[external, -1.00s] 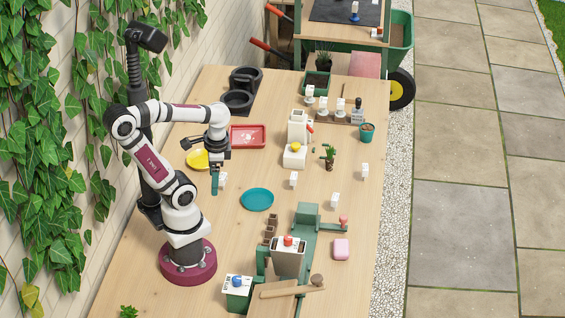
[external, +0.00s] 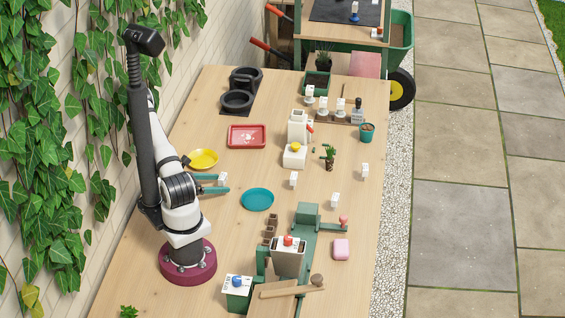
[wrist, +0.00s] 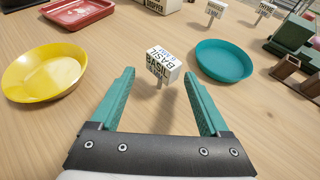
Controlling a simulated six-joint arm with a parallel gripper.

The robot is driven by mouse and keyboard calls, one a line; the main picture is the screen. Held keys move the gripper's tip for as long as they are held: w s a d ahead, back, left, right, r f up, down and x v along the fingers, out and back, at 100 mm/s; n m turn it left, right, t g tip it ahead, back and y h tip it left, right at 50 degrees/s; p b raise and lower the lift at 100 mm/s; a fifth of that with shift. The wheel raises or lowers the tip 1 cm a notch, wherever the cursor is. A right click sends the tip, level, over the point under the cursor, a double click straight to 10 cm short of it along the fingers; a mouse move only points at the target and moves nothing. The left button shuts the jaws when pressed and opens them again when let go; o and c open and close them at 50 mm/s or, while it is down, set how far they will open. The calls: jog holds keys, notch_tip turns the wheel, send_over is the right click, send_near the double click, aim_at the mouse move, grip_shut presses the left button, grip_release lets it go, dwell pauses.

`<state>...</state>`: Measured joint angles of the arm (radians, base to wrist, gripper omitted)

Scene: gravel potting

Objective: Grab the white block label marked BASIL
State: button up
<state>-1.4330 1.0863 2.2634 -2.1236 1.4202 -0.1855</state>
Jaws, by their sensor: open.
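The white block label marked BASIL (wrist: 164,64) stands on a thin stem in the wrist view, just beyond my fingertips and roughly centred between them. In the external view the label (external: 222,179) shows as a small white block at my gripper's teal fingers. My gripper (wrist: 158,82) is open and empty, with one teal finger on each side and the label ahead. In the external view my gripper (external: 224,183) is low over the table, pointing right. Whether the fingers touch the label cannot be told.
A yellow saucer (wrist: 44,72) lies left of the label and a teal saucer (wrist: 224,60) lies right. A red tray (wrist: 78,10) is behind. Other white labels (external: 293,179) stand further right. A green press-like fixture (external: 304,222) stands front right.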

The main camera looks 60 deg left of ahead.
jog(key=x, duration=0.2)
jog(key=shift+w+f, duration=0.1)
jog(key=shift+w, duration=0.2)
jog(key=shift+d, duration=0.1)
grip_shut()
